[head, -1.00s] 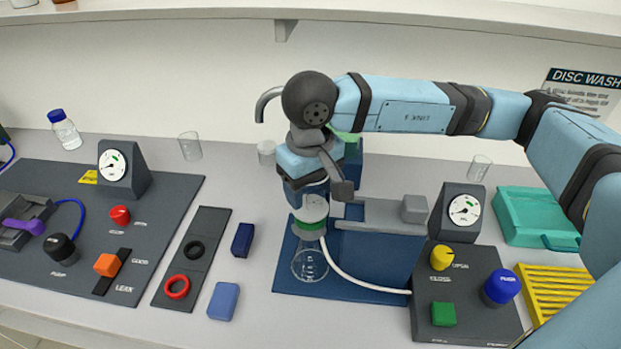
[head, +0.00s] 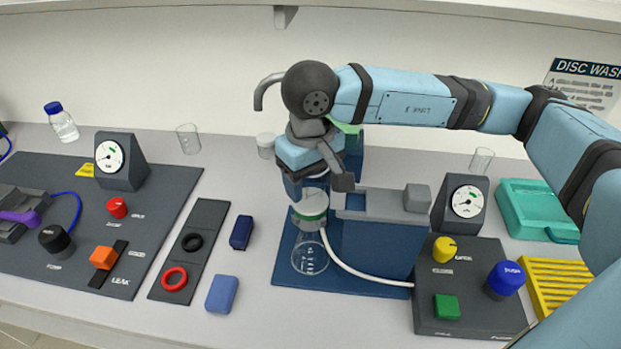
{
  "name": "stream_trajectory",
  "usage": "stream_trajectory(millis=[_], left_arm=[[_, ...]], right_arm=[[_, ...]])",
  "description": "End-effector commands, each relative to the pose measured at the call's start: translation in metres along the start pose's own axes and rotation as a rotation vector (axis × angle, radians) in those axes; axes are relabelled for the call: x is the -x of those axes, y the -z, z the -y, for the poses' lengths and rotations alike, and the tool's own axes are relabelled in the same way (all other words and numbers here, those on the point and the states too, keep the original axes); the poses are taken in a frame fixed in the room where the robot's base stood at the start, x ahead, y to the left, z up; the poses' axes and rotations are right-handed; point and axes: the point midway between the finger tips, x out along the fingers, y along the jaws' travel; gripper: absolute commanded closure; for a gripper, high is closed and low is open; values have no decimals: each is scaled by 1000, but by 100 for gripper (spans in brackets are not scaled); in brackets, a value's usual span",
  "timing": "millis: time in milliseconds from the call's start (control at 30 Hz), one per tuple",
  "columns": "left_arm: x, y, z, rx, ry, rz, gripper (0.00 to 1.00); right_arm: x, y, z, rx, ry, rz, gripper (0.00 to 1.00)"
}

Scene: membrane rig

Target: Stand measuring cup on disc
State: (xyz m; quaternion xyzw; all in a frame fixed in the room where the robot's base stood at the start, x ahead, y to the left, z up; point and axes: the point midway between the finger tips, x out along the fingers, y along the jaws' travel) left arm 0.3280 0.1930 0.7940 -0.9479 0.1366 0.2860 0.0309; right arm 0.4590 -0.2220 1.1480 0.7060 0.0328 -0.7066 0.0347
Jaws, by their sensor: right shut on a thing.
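A clear, greyish measuring cup (head: 312,203) is in the head view, just over the green-rimmed holder (head: 310,216) on top of a glass flask (head: 309,256). My right gripper (head: 308,187) reaches down from above and is shut on the cup. The gripper hides most of the cup's upper part. The disc is not clearly visible; the cup and holder rim cover that spot. I cannot tell whether the cup touches it or hangs slightly above. My left gripper is out of view.
The flask stands on a blue base (head: 287,270), with a white hose to its right. A blue block (head: 222,293) and a dark blue block (head: 241,232) lie left. A gauge panel (head: 455,318) stands right. An empty beaker (head: 188,138) stands behind.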

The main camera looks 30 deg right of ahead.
Motion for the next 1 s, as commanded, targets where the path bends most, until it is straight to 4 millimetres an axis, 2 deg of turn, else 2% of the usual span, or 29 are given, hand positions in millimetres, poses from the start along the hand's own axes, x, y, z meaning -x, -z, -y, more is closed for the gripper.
stream_trajectory(millis=[567, 600, 700, 1000], left_arm=[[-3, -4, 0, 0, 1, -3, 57], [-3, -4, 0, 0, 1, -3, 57], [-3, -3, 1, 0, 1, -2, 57], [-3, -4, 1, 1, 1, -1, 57]], right_arm=[[-3, 0, 0, 0, 0, 0, 64], [-2, 0, 0, 0, 0, 0, 33], [-2, 0, 0, 0, 0, 0, 10], [-3, 0, 0, 0, 0, 0, 10]])
